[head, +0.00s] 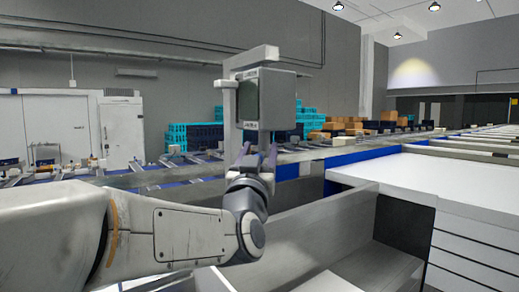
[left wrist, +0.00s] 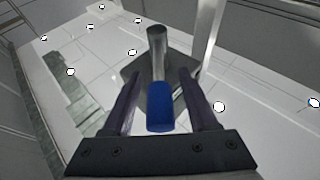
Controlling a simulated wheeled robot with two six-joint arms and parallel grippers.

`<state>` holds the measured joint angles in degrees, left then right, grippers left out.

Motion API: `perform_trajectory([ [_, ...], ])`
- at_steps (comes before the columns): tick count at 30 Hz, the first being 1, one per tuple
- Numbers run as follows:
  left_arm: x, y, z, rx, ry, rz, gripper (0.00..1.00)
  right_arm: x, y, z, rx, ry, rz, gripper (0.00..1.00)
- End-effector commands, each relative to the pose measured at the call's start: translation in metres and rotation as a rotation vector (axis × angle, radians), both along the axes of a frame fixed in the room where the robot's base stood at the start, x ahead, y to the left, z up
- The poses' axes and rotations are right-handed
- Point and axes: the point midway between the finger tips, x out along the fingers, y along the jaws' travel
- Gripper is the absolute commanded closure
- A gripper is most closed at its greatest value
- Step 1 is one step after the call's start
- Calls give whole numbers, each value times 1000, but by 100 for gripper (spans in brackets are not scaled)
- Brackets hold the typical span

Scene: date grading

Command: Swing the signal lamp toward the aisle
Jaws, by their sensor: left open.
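The signal lamp (head: 272,100) is a grey box with a dark face, hung on a pale bracket and post in the middle of the head view. In the left wrist view a handle with a blue grip (left wrist: 160,106) and a metal rod (left wrist: 157,52) points towards the camera from a grey plate. My left gripper (head: 259,152) is just below the lamp, pointing up. It also shows in the left wrist view (left wrist: 158,82), its dark fingers open on either side of the handle, with gaps on both sides. My right gripper is out of view.
A conveyor (head: 150,179) with blue parts runs behind my left arm. Teal crates (head: 190,136) and orange-brown boxes (head: 345,125) stand beyond it. A white worktop (head: 440,185) fills the right side, and a grey bin-like panel (head: 320,222) lies below the gripper.

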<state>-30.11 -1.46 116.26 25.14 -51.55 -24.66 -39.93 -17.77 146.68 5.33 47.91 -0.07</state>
Motion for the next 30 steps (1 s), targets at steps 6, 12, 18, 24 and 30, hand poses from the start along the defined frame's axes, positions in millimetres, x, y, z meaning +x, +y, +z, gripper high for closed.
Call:
perform_trajectory([
  [6, 0, 0, 0, 0, 0, 0, 98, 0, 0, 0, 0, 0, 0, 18],
  [12, 0, 0, 0, 0, 0, -1, 100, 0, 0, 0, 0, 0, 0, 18],
  [18, -1, 0, 0, 0, 0, -1, 100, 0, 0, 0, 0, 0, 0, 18],
  [24, -1, 0, 0, 0, 0, -1, 100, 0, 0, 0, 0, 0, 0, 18],
  [30, -1, 0, 0, 1, 1, -1, 100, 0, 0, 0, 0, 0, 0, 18],
])
